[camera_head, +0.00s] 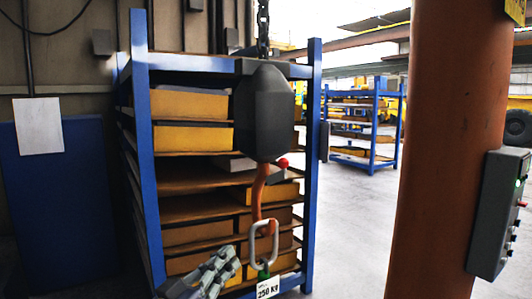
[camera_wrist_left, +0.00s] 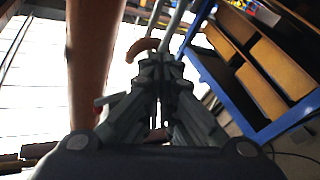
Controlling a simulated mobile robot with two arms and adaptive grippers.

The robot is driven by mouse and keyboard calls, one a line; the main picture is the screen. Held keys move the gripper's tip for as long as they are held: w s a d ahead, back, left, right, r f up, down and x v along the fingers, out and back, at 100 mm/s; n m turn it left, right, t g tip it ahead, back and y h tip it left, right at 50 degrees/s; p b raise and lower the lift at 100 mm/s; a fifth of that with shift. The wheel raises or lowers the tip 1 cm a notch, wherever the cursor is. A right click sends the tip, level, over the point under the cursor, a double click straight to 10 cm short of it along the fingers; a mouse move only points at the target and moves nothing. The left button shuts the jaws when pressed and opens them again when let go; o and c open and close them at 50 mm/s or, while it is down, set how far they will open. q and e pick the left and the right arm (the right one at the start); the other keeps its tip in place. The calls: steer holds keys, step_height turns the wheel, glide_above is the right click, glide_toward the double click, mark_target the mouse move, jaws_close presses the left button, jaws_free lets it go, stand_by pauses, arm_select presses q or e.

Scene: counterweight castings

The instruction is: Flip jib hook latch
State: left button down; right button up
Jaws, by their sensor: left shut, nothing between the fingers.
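The dark grey hook block (camera_head: 264,112) hangs from a chain in front of the blue rack. Its orange hook (camera_head: 259,192) points down, and a small red ball (camera_head: 283,163) sticks out at the block's lower right; I cannot tell whether it belongs to the latch. A metal link (camera_head: 264,243) hangs at the hook's lower end, with a "250 Kg" tag (camera_head: 268,287) below. My left gripper (camera_head: 226,264) is shut and empty, just left of the link. In the left wrist view, its closed fingers (camera_wrist_left: 159,72) lie near the orange hook tip (camera_wrist_left: 143,47). My right gripper is out of view.
The blue rack (camera_head: 142,150) with yellow and brown boxes stands close behind the hook. An orange column (camera_head: 445,130) with a grey control box (camera_head: 499,215) is at the right. Open floor (camera_head: 350,230) lies between rack and column.

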mark_target(266, 152)
arm_select(q)
step_height(266, 152, up, 16)
steer(key=s+d+m+g+h, duration=0.1)
steer(key=s+m+h, duration=0.1)
steer(key=m+h, duration=0.2)
steer(key=h, duration=0.3)
steer(key=shift+s+d+h, duration=0.2)
steer(key=shift+s+h, duration=0.2)
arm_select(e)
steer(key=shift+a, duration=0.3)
arm_select(q)
steer(key=shift+r, duration=0.15)
steer(key=p+x, duration=0.4)
steer(key=x, duration=0.6)
steer(key=shift+p, duration=0.4)
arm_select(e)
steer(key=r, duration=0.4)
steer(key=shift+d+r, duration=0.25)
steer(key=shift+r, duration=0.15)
